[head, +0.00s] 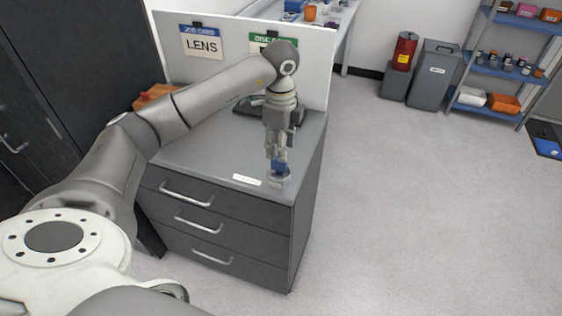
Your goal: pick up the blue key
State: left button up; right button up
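The blue key (279,167) shows as a small blue piece at the front right corner of the grey drawer cabinet's top. It is in or just above a small round pale holder (277,178). My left gripper (277,157) points straight down over the key, with its fingertips at the key's upper part. The fingers hide part of the key. At this size I cannot tell whether they are closed on it or only around it. My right gripper is not in view.
The cabinet (225,155) has a white label (247,180) left of the key. A dark device (252,106) stands behind my gripper. A white partition with a LENS sign (201,43) rises behind. Open floor (430,200) lies to the right, with bins and shelves beyond.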

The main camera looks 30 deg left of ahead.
aim_at(279, 170)
pick_arm(q)
jog(key=shift+w+a+f, duration=0.1)
jog(key=shift+f, duration=0.6)
jog(key=f, duration=0.1)
jog(key=f+p, duration=0.1)
jog(key=f, duration=0.1)
jog(key=f+p, duration=0.1)
jog(key=shift+a+f, duration=0.15)
jog(key=shift+a, duration=0.1)
jog(key=shift+f, duration=0.3)
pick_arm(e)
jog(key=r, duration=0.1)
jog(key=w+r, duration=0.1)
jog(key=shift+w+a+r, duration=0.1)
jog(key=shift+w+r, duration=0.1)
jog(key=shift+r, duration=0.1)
pick_arm(q)
jog(key=shift+c, duration=0.7)
grip_shut()
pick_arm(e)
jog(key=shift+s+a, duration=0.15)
